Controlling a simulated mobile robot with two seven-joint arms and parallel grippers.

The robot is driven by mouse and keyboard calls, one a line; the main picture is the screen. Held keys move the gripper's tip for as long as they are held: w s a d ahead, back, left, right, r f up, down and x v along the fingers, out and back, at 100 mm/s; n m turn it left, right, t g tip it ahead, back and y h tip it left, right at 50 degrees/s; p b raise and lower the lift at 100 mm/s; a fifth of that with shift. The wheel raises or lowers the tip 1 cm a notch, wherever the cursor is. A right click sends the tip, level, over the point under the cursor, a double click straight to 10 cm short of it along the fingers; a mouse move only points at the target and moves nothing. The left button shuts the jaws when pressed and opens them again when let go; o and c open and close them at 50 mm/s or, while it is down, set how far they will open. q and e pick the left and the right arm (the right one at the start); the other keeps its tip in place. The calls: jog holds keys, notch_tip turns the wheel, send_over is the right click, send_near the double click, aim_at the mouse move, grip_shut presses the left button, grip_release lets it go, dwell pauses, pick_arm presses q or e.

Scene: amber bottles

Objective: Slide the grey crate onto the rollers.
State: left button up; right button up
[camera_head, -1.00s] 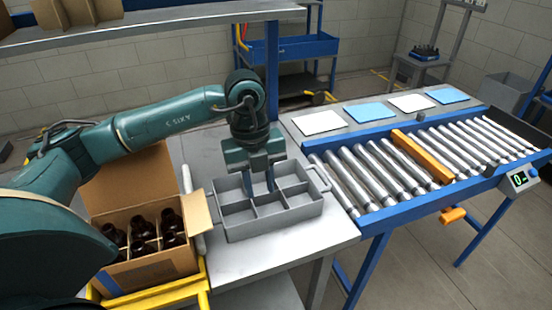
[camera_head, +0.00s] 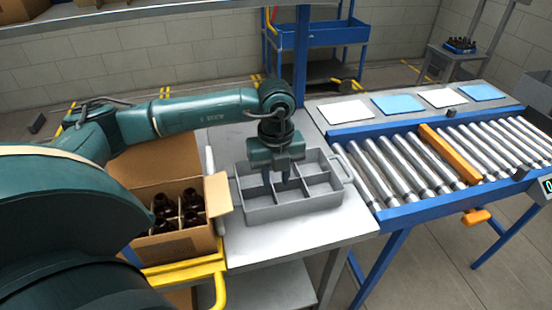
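The grey crate (camera_head: 292,212) stands upright on the grey table, left of the rollers. It is divided into several compartments that look empty, and it has a handle at its right end. The roller conveyor (camera_head: 402,168) has a blue frame, and its left end is close to the crate's right end. My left gripper (camera_head: 277,181) points down over the crate's middle-left part. Its two fingers show a gap between them and reach down among the dividers. Whether they touch a divider or wall is unclear. My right gripper is out of view.
An orange bar (camera_head: 450,153) lies across the rollers. A cardboard box (camera_head: 180,247) of amber bottles stands left of the crate on a yellow frame. White and blue sheets (camera_head: 398,105) lie behind the rollers. Bare table (camera_head: 300,243) shows in front of the crate.

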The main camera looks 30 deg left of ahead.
aim_at(276, 198)
pick_arm(q)
notch_tip(276, 198, down, 7)
jog(key=shift+f+p, duration=0.1)
jog(key=shift+p, duration=0.2)
grip_shut()
dwell(0.3)
